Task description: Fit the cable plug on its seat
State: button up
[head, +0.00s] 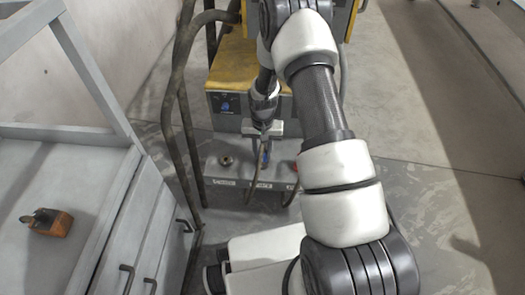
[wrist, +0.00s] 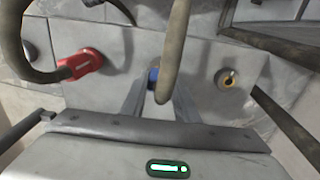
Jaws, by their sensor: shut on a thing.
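The cable plug (head: 265,155) shows as a small blue piece below my gripper (head: 263,133) in the head view. In the wrist view the blue plug (wrist: 153,77) sits between the tips of my gripper (wrist: 158,95), which is shut on it. An empty round brass seat (head: 225,160) is on the grey unit, left of the plug in the head view. The seat (wrist: 228,78) is to the right in the wrist view. Whether the plug touches the unit is hidden.
A red plug (wrist: 80,64) with a dark cable sits on the grey unit (wrist: 110,50), on the gripper's other side. Dark hoses (head: 178,110) run beside the yellow-topped machine (head: 232,65). A grey cabinet (head: 105,185) stands at left, with an orange-and-dark object (head: 50,222) on top.

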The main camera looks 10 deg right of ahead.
jog(key=shift+f+b, duration=0.35)
jog(key=shift+f, duration=0.1)
jog(key=o, duration=1.3)
jog(key=shift+c, duration=0.2)
jog(key=shift+r, duration=0.1)
notch_tip(320, 180, up, 17)
jog(key=p, duration=0.4)
jog(key=shift+r, duration=0.2)
